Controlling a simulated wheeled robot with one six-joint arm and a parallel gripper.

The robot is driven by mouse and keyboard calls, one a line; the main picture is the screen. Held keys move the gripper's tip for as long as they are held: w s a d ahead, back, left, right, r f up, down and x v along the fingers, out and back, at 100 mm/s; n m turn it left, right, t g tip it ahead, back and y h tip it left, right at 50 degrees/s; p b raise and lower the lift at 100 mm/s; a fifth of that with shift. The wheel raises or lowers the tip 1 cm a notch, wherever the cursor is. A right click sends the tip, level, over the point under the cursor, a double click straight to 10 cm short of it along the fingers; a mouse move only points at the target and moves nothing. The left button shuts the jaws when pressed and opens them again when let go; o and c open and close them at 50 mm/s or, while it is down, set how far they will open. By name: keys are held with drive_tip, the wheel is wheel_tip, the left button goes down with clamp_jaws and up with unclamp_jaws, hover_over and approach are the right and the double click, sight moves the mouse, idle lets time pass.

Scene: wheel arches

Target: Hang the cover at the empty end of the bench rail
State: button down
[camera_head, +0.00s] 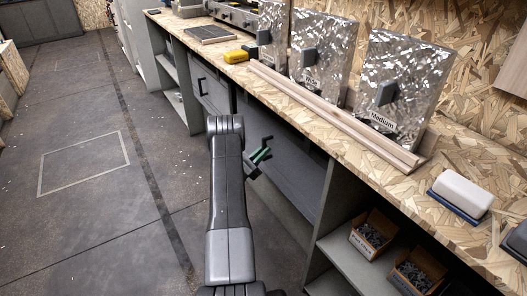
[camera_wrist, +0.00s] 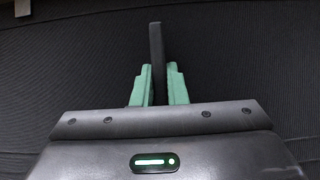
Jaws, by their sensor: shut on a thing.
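My gripper (camera_head: 259,156) has green fingers, which show in the wrist view (camera_wrist: 156,88). It is shut on a dark upright handle bar (camera_wrist: 156,42), with a dark ribbed surface behind it. In the head view, this black handle (camera_head: 264,141) sits at the dark front (camera_head: 290,165) under the bench. The wooden bench rail (camera_head: 335,118) runs along the bench top. Mottled silver panels with grey grips stand behind it: one labelled Medium (camera_head: 405,75), another with a partly readable label (camera_head: 325,50), and one (camera_head: 272,35) further back.
A white block on a blue base (camera_head: 462,195) lies on the bench at right. Boxes of small parts (camera_head: 372,235) stand on the shelf below. A yellow item (camera_head: 236,57) and a dark tray (camera_head: 211,33) lie further back. The floor (camera_head: 85,215) at left is clear.

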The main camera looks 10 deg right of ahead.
idle(0.3)
drive_tip(key=c, duration=1.4)
unclamp_jaws()
drive_tip(key=shift+o, duration=0.2)
drive_tip(key=shift+f, duration=0.1)
